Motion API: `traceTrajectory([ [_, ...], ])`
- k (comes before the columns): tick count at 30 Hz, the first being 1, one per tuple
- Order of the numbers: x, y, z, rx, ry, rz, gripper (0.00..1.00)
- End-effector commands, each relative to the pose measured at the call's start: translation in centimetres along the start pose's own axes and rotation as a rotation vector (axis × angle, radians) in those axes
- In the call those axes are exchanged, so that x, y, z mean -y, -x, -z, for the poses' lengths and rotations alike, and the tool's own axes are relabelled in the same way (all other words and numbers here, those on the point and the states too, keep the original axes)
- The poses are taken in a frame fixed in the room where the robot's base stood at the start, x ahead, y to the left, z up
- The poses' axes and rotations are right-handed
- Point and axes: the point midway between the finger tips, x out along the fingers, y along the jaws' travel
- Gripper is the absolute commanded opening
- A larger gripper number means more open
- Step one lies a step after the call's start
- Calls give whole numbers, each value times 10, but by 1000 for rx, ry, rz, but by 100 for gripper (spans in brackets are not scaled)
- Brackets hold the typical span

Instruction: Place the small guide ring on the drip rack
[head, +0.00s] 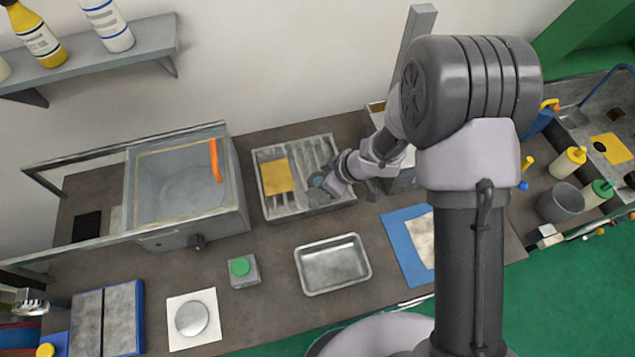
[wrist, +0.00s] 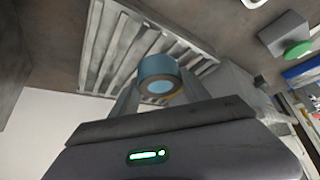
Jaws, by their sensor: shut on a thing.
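The small guide ring (wrist: 158,68) is a short blue-grey ring with a brownish rim around its opening. My gripper (wrist: 160,88) is shut on it, one finger on each side. In the head view the ring is a small bluish spot (head: 316,180) at my gripper (head: 320,186), partly hidden by it. The drip rack (head: 302,152) is a grey slatted tray on the bench, and my gripper is over its right half. The rack's slats (wrist: 115,45) lie behind the ring in the wrist view. I cannot tell whether the ring touches them.
A yellow pad (head: 277,176) lies on the rack's left half. In front are an empty metal tray (head: 333,264) and a green-button box (head: 243,270). A blue mat (head: 402,245) lies to the right.

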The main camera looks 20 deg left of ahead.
Motion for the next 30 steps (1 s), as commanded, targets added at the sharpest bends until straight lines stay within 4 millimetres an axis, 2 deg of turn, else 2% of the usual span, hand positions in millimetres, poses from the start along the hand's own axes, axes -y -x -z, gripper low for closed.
traceTrajectory([
  [7,0,-34,-22,0,-1,0,0],
  [18,0,-37,-24,-1,0,-1,0],
  [19,0,-37,-24,0,0,-1,60],
  [21,0,-37,-24,0,0,-1,73],
  [22,0,-37,-24,0,0,-1,76],
  [30,0,-36,-23,0,-1,-1,76],
])
